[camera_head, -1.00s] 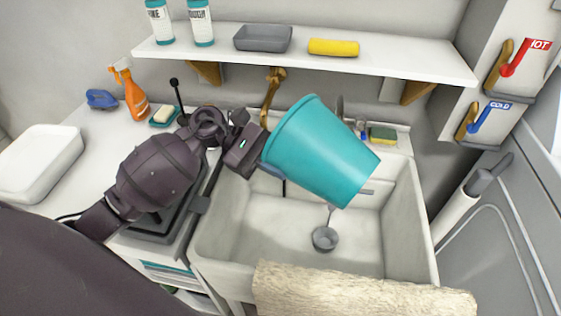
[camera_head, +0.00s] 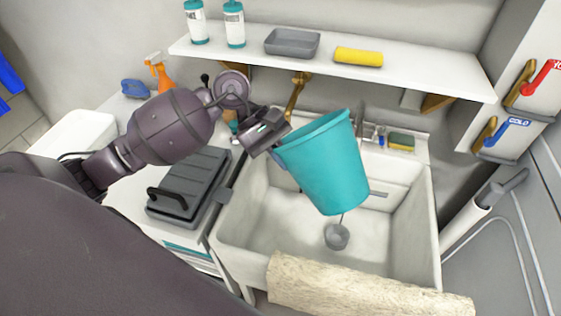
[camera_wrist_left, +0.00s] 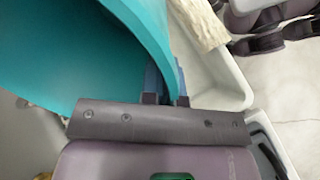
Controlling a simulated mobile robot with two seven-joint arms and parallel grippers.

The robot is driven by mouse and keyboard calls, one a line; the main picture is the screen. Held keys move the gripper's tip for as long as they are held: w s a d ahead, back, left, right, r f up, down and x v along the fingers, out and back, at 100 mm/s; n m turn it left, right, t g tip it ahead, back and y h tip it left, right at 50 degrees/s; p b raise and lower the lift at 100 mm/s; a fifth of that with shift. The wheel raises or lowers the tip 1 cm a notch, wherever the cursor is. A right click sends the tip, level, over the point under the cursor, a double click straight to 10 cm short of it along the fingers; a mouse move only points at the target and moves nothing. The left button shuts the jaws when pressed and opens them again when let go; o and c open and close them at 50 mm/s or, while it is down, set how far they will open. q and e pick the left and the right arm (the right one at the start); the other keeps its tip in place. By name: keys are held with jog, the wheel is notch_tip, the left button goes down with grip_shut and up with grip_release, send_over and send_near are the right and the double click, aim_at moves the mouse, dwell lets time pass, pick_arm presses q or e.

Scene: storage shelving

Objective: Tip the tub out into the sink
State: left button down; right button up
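The teal tub (camera_head: 325,168) hangs in the air over the white sink (camera_head: 246,228) in the head view. It is close to upright, leaning a little, with its mouth up toward the upper left. My left gripper (camera_head: 280,148) is at the tub's left rim. In the left wrist view the tub wall (camera_wrist_left: 60,50) fills the upper left, and the gripper fingers (camera_wrist_left: 166,80) are closed on its rim. The tub's inside is mostly hidden in the head view. My right gripper is not in view.
A grey drain plug (camera_head: 337,236) hangs above the sink floor. A shelf (camera_head: 420,78) with bottles, a grey tray (camera_head: 292,43) and a yellow roll (camera_head: 358,57) runs above. A brass faucet (camera_head: 294,97) stands behind. A beige towel (camera_head: 365,290) lies over the sink's front edge.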

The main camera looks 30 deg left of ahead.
pick_arm(q)
jog(key=shift+w+a+r+y+p, duration=0.1)
jog(key=shift+a+r+y+p, duration=0.15)
jog(key=shift+r+y+p, duration=0.7)
jog(key=shift+t, duration=0.3)
jog(key=shift+w+a+r+y+p, duration=0.1)
jog(key=shift+a+r+y+p, duration=0.1)
jog(key=shift+r+y+p, duration=0.2)
jog(key=r+y, duration=0.1)
jog(key=a+r+t+y, duration=0.1)
jog(key=r+y, duration=0.1)
jog(key=shift+w+m+y+p, duration=0.15)
jog(key=shift+m+y+p, duration=0.1)
jog(key=shift+m+p, duration=0.05)
jog(key=shift+w+a+r+t+y, duration=0.15)
jog(key=shift+r+t+y, duration=0.15)
jog(key=shift+r+y, duration=0.25)
jog(key=shift+a+r+y, duration=0.2)
jog(key=shift+r+y, duration=0.35)
jog(key=shift+r, duration=0.15)
